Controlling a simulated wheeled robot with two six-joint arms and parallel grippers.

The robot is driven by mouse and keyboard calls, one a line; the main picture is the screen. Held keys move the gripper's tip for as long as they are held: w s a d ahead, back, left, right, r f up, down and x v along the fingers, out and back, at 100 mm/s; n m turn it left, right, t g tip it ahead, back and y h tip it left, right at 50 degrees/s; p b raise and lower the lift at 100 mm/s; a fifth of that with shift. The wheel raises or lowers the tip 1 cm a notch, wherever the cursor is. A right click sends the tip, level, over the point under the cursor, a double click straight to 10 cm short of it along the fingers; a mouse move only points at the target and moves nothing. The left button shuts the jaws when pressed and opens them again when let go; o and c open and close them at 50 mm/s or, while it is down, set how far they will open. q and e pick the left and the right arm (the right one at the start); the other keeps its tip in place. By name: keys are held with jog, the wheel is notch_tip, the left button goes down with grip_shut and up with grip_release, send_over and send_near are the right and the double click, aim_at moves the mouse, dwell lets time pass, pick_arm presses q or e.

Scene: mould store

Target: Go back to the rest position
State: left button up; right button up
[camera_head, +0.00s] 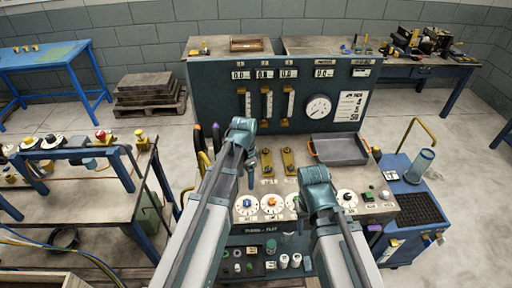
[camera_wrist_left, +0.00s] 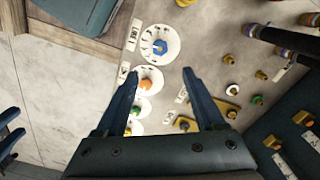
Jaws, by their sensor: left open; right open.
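My left gripper (camera_wrist_left: 160,76) is open and empty in the left wrist view, its two dark blue fingers spread above the console top. Behind the fingers lie white dials with blue, orange and green knobs. In the head view my left arm reaches up the middle, and its teal wrist is over the console; the fingers are partly hidden there. My right arm ends lower and to the right, its teal wrist near the dial row. My right gripper (camera_wrist_left: 14,128) shows at the left edge of the wrist view, with its fingers apart and nothing seen between them.
The console's upright panel (camera_head: 215,98) stands behind both arms. A grey tray (camera_head: 340,150) and brass levers (camera_head: 289,160) are on its top. A blue cart (camera_head: 418,202) with a clear cylinder stands right, a workbench (camera_head: 75,190) left. Floor shows between bench and console.

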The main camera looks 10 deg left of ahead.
pick_arm(q)
jog(key=s+d+f+n+b, duration=0.1)
jog(key=s+d+n, duration=0.1)
jog(key=s+d, duration=0.3)
jog(key=s+d+f+n+y+b, duration=0.1)
jog(key=s+d+n, duration=0.2)
jog(key=s, duration=0.7)
jog(key=d, duration=0.2)
jog(key=shift+d+f+n+b, duration=0.3)
jog(key=shift+d+b, duration=0.1)
jog(key=c, duration=0.3)
jog(key=shift+c, duration=0.2)
